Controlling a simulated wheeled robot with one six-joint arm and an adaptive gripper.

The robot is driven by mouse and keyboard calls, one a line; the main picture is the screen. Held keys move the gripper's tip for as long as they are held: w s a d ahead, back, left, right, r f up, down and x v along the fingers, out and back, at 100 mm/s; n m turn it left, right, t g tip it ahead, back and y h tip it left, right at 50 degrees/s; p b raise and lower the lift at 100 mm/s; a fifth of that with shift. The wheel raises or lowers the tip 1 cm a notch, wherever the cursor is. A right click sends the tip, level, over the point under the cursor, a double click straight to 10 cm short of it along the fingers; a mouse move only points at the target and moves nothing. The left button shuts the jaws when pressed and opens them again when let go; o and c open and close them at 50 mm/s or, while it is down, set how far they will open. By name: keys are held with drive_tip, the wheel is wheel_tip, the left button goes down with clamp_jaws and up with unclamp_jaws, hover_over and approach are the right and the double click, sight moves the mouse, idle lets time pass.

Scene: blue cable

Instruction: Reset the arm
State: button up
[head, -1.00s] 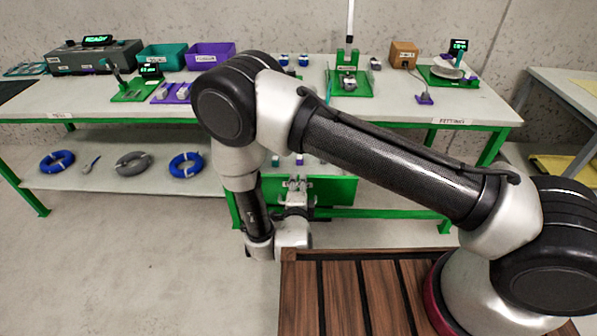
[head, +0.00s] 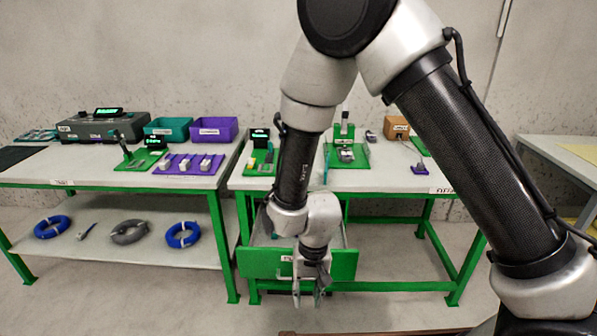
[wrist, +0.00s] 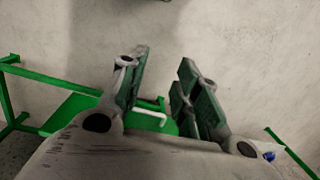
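My gripper (head: 310,297) hangs in front of the green drawer (head: 258,266) under the right bench, fingers pointing down in the head view. In the wrist view its two green-padded fingers (wrist: 158,88) stand apart with nothing between their tips. The drawer is pulled out, and part of its inside shows behind my wrist. A pale handle (wrist: 150,118) shows beyond the fingers in the wrist view, apart from them. My arm is raised and bent across the right of the head view.
Blue cable coils (head: 183,235) and a grey coil (head: 129,231) lie on the lower left shelf. A teal bin (head: 168,129), a purple bin (head: 214,130) and several fixtures stand on the benchtops. Open floor (head: 130,295) lies at the front left.

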drive_tip(key=s+d+r+t, duration=0.1)
drive_tip(key=s+d+r, duration=0.1)
drive_tip(key=d+r, duration=0.9)
drive_tip(key=s+d+r+t, duration=0.2)
drive_tip(key=s+d+r, duration=0.1)
drive_tip(key=d+r, duration=0.8)
drive_tip(key=s+d+r+t, duration=0.2)
drive_tip(key=d+r, duration=1)
drive_tip(key=r, duration=0.2)
drive_tip(key=shift+s+r+m+h, duration=0.25)
drive_tip(key=shift+s+m+h, duration=0.05)
drive_tip(key=shift+s+h, duration=0.1)
